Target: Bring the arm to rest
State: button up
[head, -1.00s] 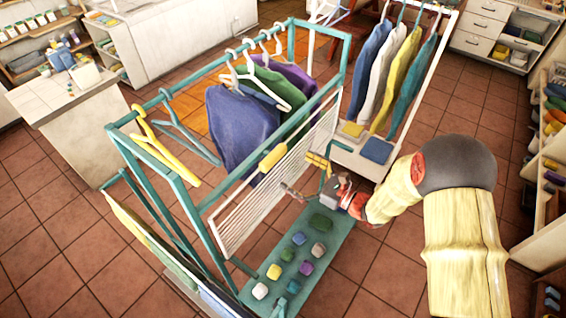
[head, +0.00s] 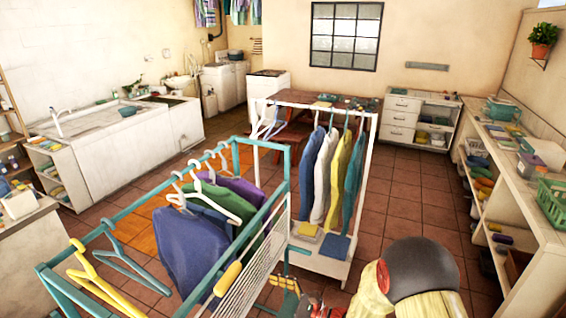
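My arm shows at the bottom right of the head view, with a dark round joint and yellow links. My gripper (head: 314,305) is at the bottom edge, low beside the right side of the teal rack, and is partly cut off. Its fingers are too small and cropped to tell whether they are open or shut. I cannot make out anything held in it.
The teal rack (head: 128,209) with hangers and garments stands left of my arm. A white rack (head: 367,165) with several garments stands just beyond it. A long counter (head: 548,235) runs along the right. Tiled floor (head: 412,200) is clear between white rack and counter.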

jog(key=s+f+n+g+h, duration=0.1)
jog(key=s+f+n+g, duration=0.15)
jog(key=s, duration=0.35)
jog(key=s+f+n+g+h, duration=0.1)
jog(key=s+n+g, duration=0.25)
jog(key=s, duration=0.25)
jog(key=s+d+n+g+h+b, duration=0.35)
jog(key=s+d+n+h, duration=0.2)
jog(key=s, duration=0.25)
jog(key=s+d+r+n+t+h+b, duration=0.2)
jog(key=d+r+n+t+h+b, duration=0.2)
jog(key=d, duration=0.6)
jog(key=s+d+r+n+t+h+b, duration=0.3)
jog(key=d+r+n+t+h+b, duration=0.2)
jog(key=d, duration=0.5)
jog(key=shift+d+r+n+b, duration=0.35)
jog(key=shift+r+n+b, duration=0.25)
jog(key=shift+b, duration=0.6)
